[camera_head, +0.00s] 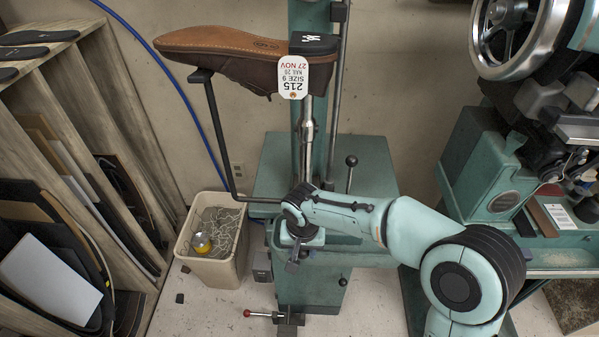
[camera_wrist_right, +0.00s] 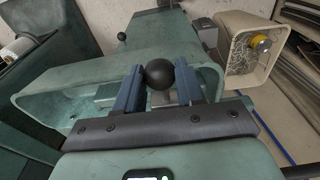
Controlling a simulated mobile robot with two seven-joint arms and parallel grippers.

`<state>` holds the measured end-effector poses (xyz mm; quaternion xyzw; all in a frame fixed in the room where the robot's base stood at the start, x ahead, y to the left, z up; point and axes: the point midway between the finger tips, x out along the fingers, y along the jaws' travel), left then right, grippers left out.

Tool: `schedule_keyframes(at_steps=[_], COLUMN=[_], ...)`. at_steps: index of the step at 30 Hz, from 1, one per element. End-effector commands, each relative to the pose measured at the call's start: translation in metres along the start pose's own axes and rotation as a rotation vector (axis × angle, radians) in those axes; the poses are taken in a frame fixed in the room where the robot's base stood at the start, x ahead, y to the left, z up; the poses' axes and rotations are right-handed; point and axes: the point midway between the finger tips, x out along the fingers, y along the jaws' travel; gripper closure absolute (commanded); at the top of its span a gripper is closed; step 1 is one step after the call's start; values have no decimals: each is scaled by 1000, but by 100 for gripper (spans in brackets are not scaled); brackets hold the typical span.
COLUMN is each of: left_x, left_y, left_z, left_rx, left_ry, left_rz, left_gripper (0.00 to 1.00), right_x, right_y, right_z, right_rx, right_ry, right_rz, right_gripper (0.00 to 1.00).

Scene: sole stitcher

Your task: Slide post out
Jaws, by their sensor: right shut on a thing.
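A bright metal post (camera_head: 308,125) stands upright at the teal machine's column. A brown shoe (camera_head: 225,62) sits sole up on top of it, with a white tag (camera_head: 293,77) hanging at the heel. A bent black rod (camera_head: 216,135) reaches up under the toe. My right gripper (camera_head: 292,264) is low at the front of the teal base, below the post. In the right wrist view its blue fingers (camera_wrist_right: 158,92) are shut on a round black knob (camera_wrist_right: 160,74). The knob is hidden in the head view. My left gripper is not in view.
A beige bin (camera_head: 213,240) with thread and a yellow-topped spool stands left of the base. A wooden rack (camera_head: 85,150) of sole sheets fills the left side. Another teal machine (camera_head: 490,170) with a handwheel stands at right. A black-knobbed lever (camera_head: 352,162) rises from the base.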

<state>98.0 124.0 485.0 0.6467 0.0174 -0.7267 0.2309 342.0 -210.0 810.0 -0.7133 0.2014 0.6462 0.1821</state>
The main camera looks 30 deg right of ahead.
Motion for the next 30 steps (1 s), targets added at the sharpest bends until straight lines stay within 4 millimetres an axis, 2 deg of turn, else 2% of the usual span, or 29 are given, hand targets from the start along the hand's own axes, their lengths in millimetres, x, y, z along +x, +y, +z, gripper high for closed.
schedule_keyframes(at_steps=[30], left_x=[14], left_y=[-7], left_z=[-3], left_rx=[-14], left_ry=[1], left_rz=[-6], left_gripper=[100], right_x=[-5], right_y=[-1], right_z=[61], right_rx=[-1], right_ry=[3], right_rz=[-3], right_gripper=[99])
